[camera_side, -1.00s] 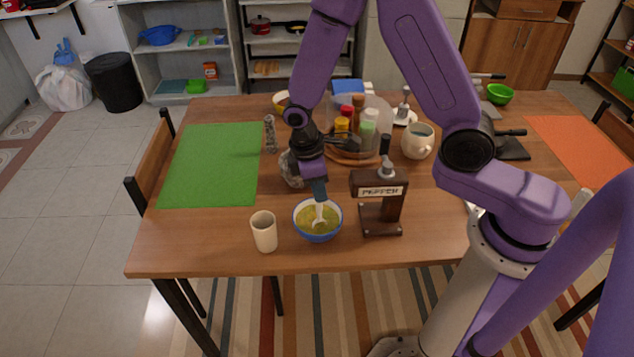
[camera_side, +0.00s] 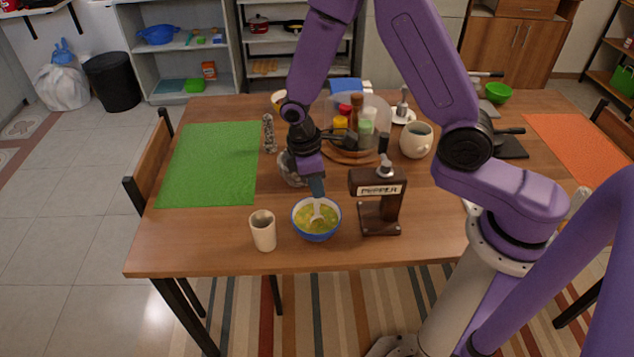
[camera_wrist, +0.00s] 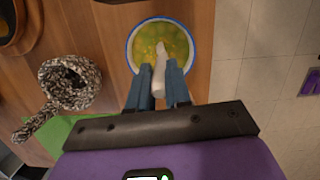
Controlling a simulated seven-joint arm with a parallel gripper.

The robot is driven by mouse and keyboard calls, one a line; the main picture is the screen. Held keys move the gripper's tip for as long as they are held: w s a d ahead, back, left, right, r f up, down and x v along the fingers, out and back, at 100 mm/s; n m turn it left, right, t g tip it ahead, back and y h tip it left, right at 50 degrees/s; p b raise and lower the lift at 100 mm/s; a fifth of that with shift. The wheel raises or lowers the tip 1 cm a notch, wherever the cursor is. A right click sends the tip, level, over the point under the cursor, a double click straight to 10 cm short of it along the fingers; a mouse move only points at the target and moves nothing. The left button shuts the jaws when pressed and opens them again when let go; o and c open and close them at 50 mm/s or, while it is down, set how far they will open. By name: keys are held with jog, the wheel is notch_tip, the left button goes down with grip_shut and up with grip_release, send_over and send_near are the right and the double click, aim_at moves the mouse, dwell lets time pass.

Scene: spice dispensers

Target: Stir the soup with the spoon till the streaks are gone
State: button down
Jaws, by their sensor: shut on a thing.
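The soup bowl (camera_side: 300,229), white inside with a blue outside, stands on the table near its front edge. The yellow-green soup (camera_side: 328,216) in it looks mottled with orange-yellow patches, which also show in the wrist view (camera_wrist: 147,40). My gripper (camera_side: 317,195) is above the bowl, shut on the pale spoon (camera_side: 317,210). In the wrist view, my gripper (camera_wrist: 158,85) has its blue fingers on both sides of the spoon handle (camera_wrist: 159,80). The spoon's lower end is in the soup, partly hidden.
A cream cup (camera_side: 263,231) stands left of the bowl, and a dark pepper dispenser (camera_side: 380,205) stands close on its right. A grey speckled pot-like thing (camera_wrist: 75,80) with a handle sits behind my gripper. A green mat (camera_side: 210,165) lies at left.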

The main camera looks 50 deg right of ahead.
jog(key=shift+r, duration=0.1)
jog(key=shift+r, duration=2.25)
jog(key=shift+r, duration=2.5)
